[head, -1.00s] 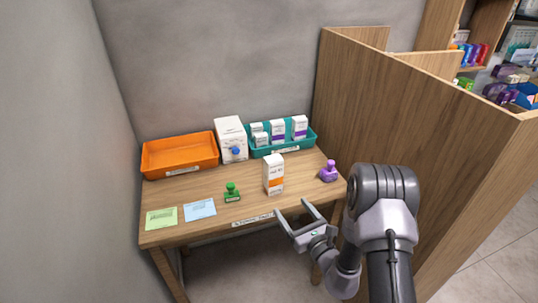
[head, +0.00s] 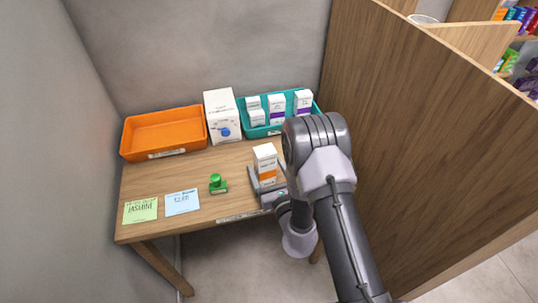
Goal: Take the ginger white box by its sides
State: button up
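The white box with an orange band (head: 265,162) stands upright near the table's front edge, right of the green stamp. My gripper (head: 268,178) is low over the table at the box, its fingers pointing away from me. The left finger lies along the box's left side and the other is at its right, partly covered by my arm. The fingers look open around the box's lower part; contact is not clear. The box's small print is too blurred to read.
An orange tray (head: 163,134), empty, and a white dispenser box (head: 222,118) with a blue knob stand at the back. A teal tray (head: 254,131) holds several white boxes. A green stamp (head: 217,183), a green card (head: 141,210) and a blue card (head: 182,202) lie left. A wooden partition (head: 400,140) stands right.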

jog(key=shift+a, duration=0.2)
jog(key=shift+s+r, duration=0.15)
jog(key=shift+s, duration=0.05)
jog(key=shift+c, duration=0.7)
jog(key=c, duration=1.4)
